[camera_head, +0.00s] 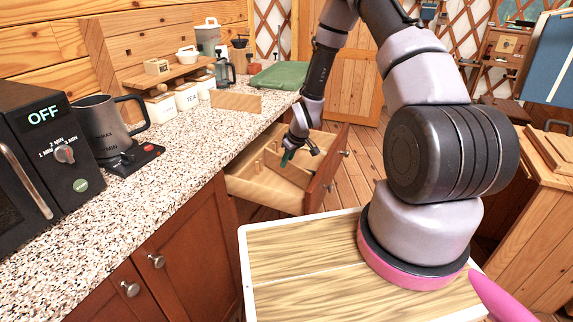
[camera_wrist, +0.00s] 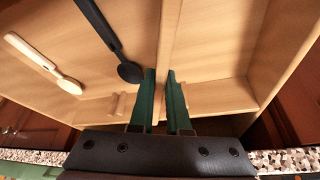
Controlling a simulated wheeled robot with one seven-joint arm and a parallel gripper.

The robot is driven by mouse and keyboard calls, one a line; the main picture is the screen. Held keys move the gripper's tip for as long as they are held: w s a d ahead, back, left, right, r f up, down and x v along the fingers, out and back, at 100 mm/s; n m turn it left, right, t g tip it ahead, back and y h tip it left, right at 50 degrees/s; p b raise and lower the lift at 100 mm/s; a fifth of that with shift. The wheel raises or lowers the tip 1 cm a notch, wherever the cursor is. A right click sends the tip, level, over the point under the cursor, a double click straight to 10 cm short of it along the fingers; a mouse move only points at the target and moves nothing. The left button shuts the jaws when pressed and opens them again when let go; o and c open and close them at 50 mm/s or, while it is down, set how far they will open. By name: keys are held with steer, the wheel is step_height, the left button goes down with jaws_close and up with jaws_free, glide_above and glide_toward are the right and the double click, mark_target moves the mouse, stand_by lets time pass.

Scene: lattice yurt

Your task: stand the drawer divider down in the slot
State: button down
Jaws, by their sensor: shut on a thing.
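An open wooden drawer (camera_head: 262,191) sticks out from the counter's front. My gripper (camera_head: 287,157) is over it, near the drawer's front side. In the wrist view my gripper (camera_wrist: 162,103) has its green fingers shut on the drawer divider (camera_wrist: 170,42), a thin light-wood board seen nearly edge-on between them. The divider looks upright and runs away from the fingers across the drawer. Small wooden cleats (camera_wrist: 118,105) show by the drawer wall. I cannot tell whether the divider's lower edge sits in the slot; the fingers and view angle hide it.
A black spoon (camera_wrist: 112,40) and a wooden spoon (camera_wrist: 42,62) lie in the drawer left of the divider; the right compartment looks empty. A kettle (camera_head: 105,125), a microwave (camera_head: 35,150) and a light-wood board (camera_head: 236,102) stand on the speckled counter (camera_head: 190,140).

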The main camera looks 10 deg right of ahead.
steer(key=shift+f, duration=0.55)
steer(key=shift+f, duration=0.15)
steer(key=c, duration=0.9)
jaws_free()
